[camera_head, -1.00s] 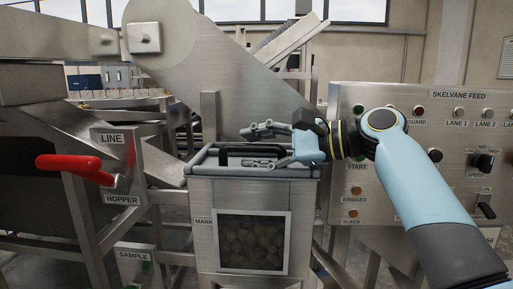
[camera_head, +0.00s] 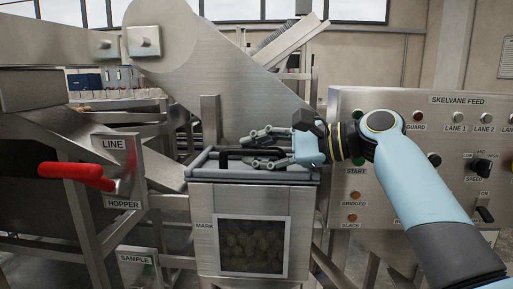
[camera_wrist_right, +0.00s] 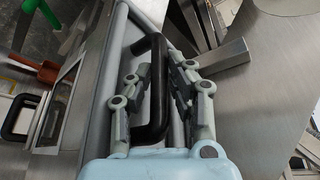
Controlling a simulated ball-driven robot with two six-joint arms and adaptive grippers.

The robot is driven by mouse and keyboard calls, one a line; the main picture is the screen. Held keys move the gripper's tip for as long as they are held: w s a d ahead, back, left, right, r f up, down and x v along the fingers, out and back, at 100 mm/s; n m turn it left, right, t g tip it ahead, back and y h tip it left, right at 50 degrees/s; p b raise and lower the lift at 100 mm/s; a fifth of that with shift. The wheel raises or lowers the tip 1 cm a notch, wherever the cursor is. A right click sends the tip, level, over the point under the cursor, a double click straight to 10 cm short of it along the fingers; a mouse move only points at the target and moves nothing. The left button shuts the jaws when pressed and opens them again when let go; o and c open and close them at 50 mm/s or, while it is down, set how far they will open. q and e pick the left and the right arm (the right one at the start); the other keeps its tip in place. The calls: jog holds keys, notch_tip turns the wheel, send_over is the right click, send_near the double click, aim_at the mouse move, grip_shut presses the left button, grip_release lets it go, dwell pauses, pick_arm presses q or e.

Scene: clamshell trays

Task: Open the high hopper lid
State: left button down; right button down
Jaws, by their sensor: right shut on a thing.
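The high hopper (camera_head: 203,215) is a steel bin with a window of brown lumps in its front. Its lid (camera_head: 200,174) lies flat on top inside a grey rim and looks closed. A black bar handle (camera_head: 228,152) stands on the lid; in the wrist view the handle (camera_wrist_right: 154,100) runs between my right fingers. My right gripper (camera_head: 265,148) reaches in from the right and is shut on the handle, one finger on each side; it also shows in the wrist view (camera_wrist_right: 160,85). The handle's right part is hidden by the fingers. My left gripper is out of view.
A red lever (camera_head: 75,174) sticks out at the left beside the LINE / HOPPER plates. The SKELVANE FEED control panel (camera_head: 400,195) stands close at the right, behind my right arm. A steel upright (camera_head: 210,120) rises behind the hopper.

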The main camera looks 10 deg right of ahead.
jog(key=shift+m, duration=0.3)
jog(key=r+p, duration=0.1)
jog(key=p, duration=0.1)
jog(key=w+r+p, duration=0.1)
jog(key=r+p, duration=0.1)
jog(key=w+r+p, duration=0.1)
jog(key=r+p, duration=0.1)
jog(key=shift+w+d+p, duration=0.25)
jog(key=shift+p, duration=0.15)
jog(key=shift+w+d+r+p, duration=0.15)
jog(key=shift+w+r+p, duration=0.7)
jog(key=shift+w+r, duration=0.3)
jog(key=c, duration=1.2)
grip_release()
jog(key=shift+c, duration=0.2)
notch_tip(320, 180, up, 10)
jog(key=shift+f, duration=0.15)
